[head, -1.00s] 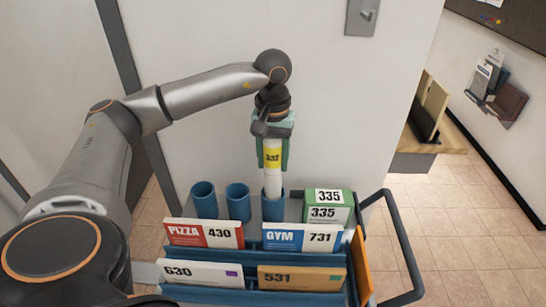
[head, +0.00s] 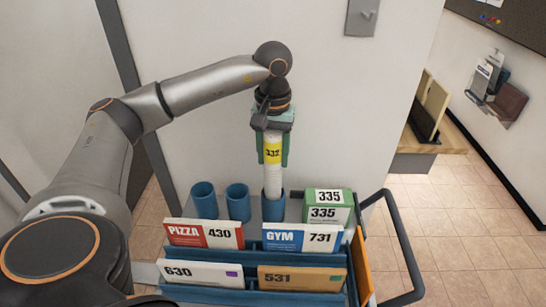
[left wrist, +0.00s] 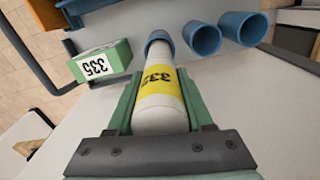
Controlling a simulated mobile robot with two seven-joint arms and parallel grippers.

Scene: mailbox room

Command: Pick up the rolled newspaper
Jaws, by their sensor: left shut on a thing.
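The rolled newspaper (head: 273,178) is a white upright roll with a yellow label reading 335. Its lower end is still inside a blue cup (head: 273,208) on the cart. My left gripper (head: 273,160) comes from above and is shut on the roll's upper part, one green finger on each side of the label. In the left wrist view the newspaper (left wrist: 160,110) lies between the fingers and its far end enters the cup (left wrist: 158,38). My right gripper is not in view.
Two empty blue cups (head: 204,200) (head: 238,202) stand left of the newspaper. Green boxes marked 335 (head: 328,205) stand to its right. Mail marked PIZZA 430 (head: 204,234), GYM 731 (head: 300,238), 630 (head: 203,274) and 531 (head: 301,279) fills the front racks. The cart handle (head: 403,240) is at right.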

